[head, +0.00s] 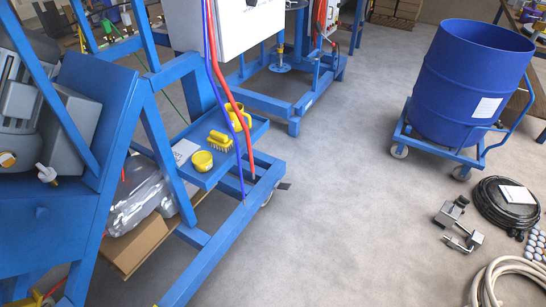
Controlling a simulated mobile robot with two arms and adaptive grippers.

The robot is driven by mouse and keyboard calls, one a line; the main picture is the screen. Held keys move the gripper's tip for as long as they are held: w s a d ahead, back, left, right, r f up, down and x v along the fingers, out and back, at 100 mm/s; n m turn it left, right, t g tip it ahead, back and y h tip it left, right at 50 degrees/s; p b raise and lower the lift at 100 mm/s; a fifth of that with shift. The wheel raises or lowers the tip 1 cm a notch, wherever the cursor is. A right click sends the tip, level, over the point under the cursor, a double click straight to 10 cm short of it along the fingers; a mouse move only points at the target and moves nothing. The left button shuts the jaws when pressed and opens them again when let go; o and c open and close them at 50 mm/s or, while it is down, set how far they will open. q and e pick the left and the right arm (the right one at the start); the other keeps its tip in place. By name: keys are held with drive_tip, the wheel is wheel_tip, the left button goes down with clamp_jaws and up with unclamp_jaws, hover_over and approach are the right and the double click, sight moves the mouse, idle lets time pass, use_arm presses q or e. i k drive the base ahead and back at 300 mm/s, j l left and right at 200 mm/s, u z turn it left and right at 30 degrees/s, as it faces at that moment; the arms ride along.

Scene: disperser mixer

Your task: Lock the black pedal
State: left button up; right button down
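A small dark pedal (284,186) sticks out to the right of a caster wheel (267,199) at the front right corner of the blue machine frame (228,232). It is small in the picture, and I cannot tell whether it is up or down. Most of the wheel is hidden behind the frame beam. Neither of my grippers shows in the head view.
A blue shelf (224,160) on the frame holds a yellow brush (220,141) and a yellow tin (202,161). Red and blue hoses hang beside it. A blue drum (463,85) stands on a wheeled dolly at the right. Grey floor (350,210) between is clear.

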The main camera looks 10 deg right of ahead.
sight(282, 186)
drive_tip(key=i+l+u, duration=0.15)
drive_tip(key=i+l, duration=0.15)
drive_tip(key=i+l+u, duration=0.15)
drive_tip(key=i+l, duration=0.15)
drive_tip(key=l, duration=0.25)
drive_tip(key=i+l+u, duration=0.15)
drive_tip(key=i+l, duration=0.15)
drive_tip(key=l, duration=0.2)
